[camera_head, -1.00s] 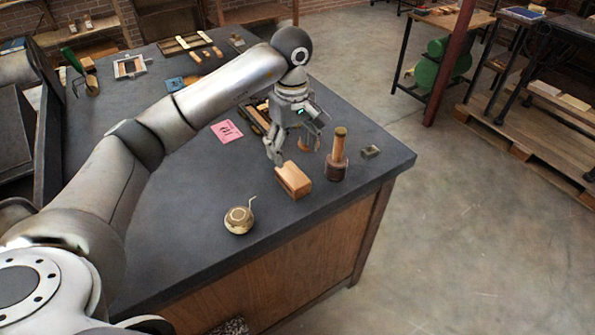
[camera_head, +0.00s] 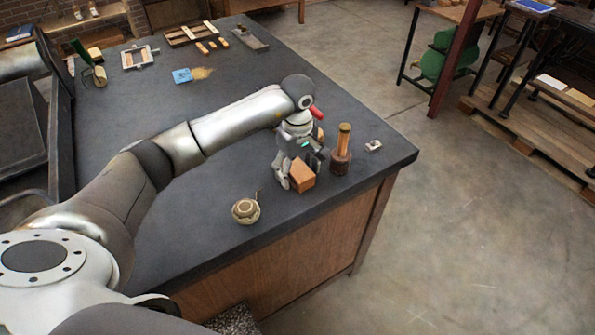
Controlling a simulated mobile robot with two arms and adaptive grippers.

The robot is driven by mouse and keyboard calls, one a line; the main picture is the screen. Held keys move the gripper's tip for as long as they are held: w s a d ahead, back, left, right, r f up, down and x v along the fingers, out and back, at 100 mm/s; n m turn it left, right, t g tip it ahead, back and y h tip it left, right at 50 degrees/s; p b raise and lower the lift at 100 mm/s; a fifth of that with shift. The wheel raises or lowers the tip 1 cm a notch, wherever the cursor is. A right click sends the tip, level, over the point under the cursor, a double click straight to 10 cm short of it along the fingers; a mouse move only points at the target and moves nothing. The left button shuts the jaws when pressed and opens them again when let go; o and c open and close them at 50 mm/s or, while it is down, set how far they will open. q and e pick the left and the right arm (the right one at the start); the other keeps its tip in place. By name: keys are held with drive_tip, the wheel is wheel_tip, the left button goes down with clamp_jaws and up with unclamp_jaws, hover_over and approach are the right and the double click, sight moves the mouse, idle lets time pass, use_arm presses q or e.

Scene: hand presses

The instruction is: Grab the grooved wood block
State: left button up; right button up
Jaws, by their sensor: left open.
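The wood block (camera_head: 301,177), orange-brown, sits on the dark bench top near its front right edge. Its groove cannot be made out from this angle, and its back part is hidden by the gripper. My left gripper (camera_head: 299,170) is open and low over the block, with one finger at its left side and the other at its right rear. I cannot tell whether the fingers touch it. My right gripper is not in view.
A wooden-handled tool (camera_head: 342,150) stands upright close to the right of the block. A small round brass pot (camera_head: 246,210) with a thin spout is at front left. A small metal piece (camera_head: 373,146) lies near the right corner. The bench (camera_head: 200,232) is clear at front left.

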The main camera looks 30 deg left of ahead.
use_arm(q)
drive_tip(key=c, duration=1.2)
drive_tip(key=shift+o, duration=0.2)
drive_tip(key=shift+r, duration=0.15)
